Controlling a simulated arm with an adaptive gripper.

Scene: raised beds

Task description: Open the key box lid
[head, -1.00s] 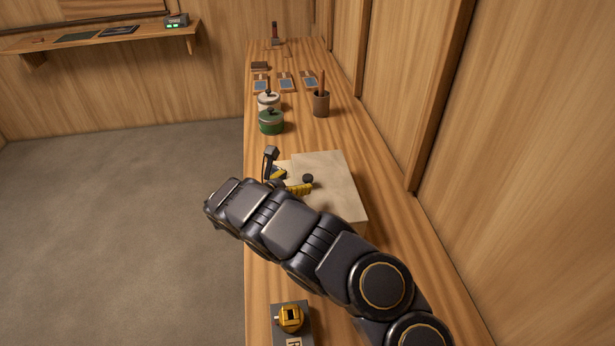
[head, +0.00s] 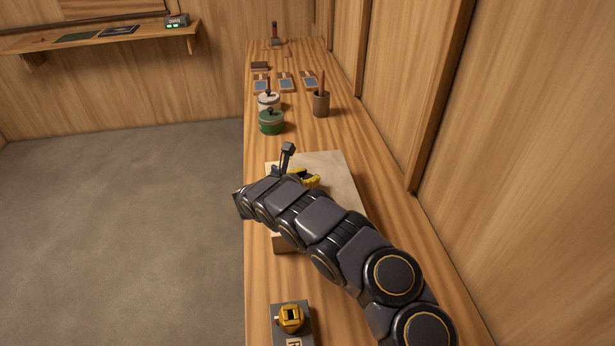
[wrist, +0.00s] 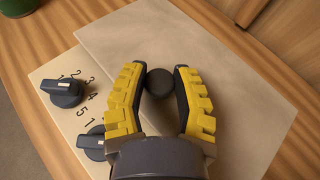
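The key box shows as a pale box with a flat lid (head: 343,180) on the bench in the head view, and its lid (wrist: 225,105) fills much of the wrist view. The lid lies flat. A round dark knob (wrist: 160,82) stands on it. My gripper (wrist: 158,70) has its yellow fingers apart, one on each side of the knob; I cannot tell whether they touch it. Beside the lid are two dark dials, one (wrist: 62,92) by printed numbers and one (wrist: 94,143) partly hidden by my gripper. In the head view my gripper (head: 306,178) hides the knob.
A green lidded pot (head: 271,122), a white pot (head: 268,101) and a brown cup (head: 321,103) stand farther along the bench (head: 340,135). A yellow device (head: 290,318) on a grey base sits at the near end. The wall rises along the right.

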